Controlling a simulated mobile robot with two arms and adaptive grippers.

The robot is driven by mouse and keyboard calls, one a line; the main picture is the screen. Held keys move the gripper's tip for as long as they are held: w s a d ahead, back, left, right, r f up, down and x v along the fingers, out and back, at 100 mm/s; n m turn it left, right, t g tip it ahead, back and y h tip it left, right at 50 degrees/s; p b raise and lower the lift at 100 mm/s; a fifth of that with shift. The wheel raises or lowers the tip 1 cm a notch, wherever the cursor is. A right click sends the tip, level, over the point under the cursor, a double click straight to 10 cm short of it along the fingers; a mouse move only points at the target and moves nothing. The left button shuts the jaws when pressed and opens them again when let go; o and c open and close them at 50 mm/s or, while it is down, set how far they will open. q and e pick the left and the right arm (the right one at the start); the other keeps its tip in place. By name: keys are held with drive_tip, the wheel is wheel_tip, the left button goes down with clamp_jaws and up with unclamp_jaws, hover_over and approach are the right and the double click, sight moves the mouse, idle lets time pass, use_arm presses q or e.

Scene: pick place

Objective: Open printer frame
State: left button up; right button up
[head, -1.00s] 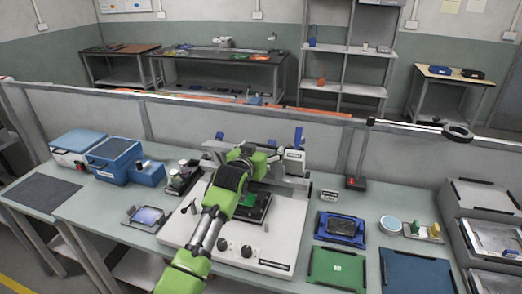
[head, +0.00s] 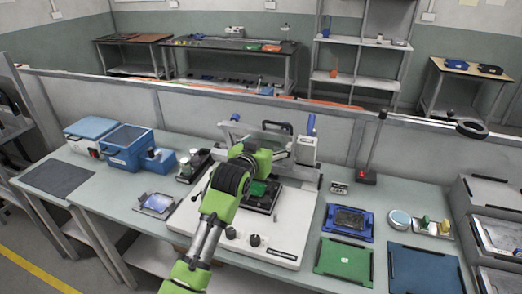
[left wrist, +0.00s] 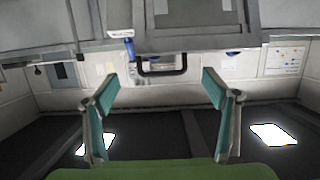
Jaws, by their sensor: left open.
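The printer has a white base (head: 242,226) with dark knobs on its front, standing mid-bench. Its frame (head: 262,140) stands raised at the back, with a black handle (head: 285,127) on its top edge. A green board (head: 258,189) lies on the dark bed below. The handle also shows in the left wrist view (left wrist: 162,71), beyond my fingertips and apart from them. My left gripper (left wrist: 158,84) is open and empty, its teal pads wide apart. In the head view my green left arm reaches over the printer and hides part of it. My right gripper is not in view.
Left of the printer are blue boxes (head: 128,146) and a small tray (head: 157,204). To the right are a blue-framed tray (head: 347,223), a green mat (head: 344,260) and stacked trays (head: 495,229). A low partition (head: 185,108) runs behind the bench.

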use_arm(q)
drive_tip(key=v, duration=0.6)
